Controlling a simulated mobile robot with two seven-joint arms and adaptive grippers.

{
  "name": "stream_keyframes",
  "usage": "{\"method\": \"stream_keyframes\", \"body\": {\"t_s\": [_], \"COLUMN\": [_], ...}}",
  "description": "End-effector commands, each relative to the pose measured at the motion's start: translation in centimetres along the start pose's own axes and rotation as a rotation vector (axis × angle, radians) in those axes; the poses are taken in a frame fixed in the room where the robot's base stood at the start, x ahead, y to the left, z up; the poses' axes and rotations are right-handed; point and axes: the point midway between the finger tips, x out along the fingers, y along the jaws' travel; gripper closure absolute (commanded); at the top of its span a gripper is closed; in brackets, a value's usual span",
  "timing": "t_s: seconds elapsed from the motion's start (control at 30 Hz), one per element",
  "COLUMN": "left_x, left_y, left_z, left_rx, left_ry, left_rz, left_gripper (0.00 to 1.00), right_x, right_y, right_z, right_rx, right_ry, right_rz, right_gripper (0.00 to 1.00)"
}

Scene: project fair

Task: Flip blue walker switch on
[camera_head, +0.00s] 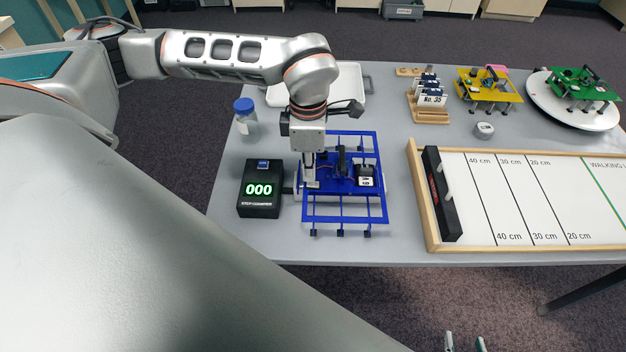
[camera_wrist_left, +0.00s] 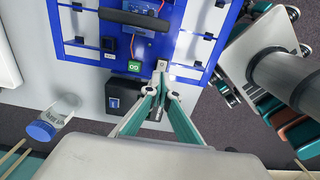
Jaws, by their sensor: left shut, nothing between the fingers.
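The blue walker (camera_head: 345,219), a flat blue frame with small feet, stands on the grey table. Its frame also fills the top of the left wrist view (camera_wrist_left: 205,40). A dark block with a white face (camera_head: 366,182) sits on its right side. My left gripper (camera_head: 312,184) is shut and empty, pointing down at the walker's left side. In the left wrist view its fingertips (camera_wrist_left: 160,72) meet at the walker's edge, beside a small green part (camera_wrist_left: 134,66). I cannot make out the switch or its position. My right gripper (camera_head: 465,344) shows only two separated fingertips at the bottom edge.
A black step counter (camera_head: 260,205) reading 000 stands just left of the walker. A blue-capped bottle (camera_head: 245,122) and a white tray (camera_head: 352,86) stand behind. A wood-framed walking track (camera_head: 430,235) lies right. Yellow (camera_head: 488,92) and green (camera_head: 580,90) walkers stand farther back.

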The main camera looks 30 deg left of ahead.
Motion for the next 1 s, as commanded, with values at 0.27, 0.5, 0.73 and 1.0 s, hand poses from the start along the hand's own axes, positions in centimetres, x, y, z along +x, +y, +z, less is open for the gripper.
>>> {"method": "stream_keyframes", "body": {"t_s": [0.27,0.5,0.73,1.0], "left_x": [0.4,0.7,1.0,1.4], "left_y": [0.0,0.0,0.0,0.0], "left_z": [0.0,0.0,0.0,0.0], "left_rx": [0.000,0.000,0.000,0.000], "left_ry": [0.000,0.000,0.000,0.000], "left_rz": [0.000,0.000,0.000,0.000], "left_gripper": [1.00,1.00,1.00,1.00], "right_x": [0.1,0.2,0.3,0.4], "right_y": [-0.1,-0.1,-0.2,-0.2], "right_z": [0.5,0.7,0.8,1.0], "right_rx": [0.000,0.000,0.001,0.001], "right_ry": [-0.005,-0.006,-0.007,-0.006], "right_rz": [-0.001,-0.002,-0.002,-0.002], "right_gripper": [0.60,0.60,0.60,0.60]}}
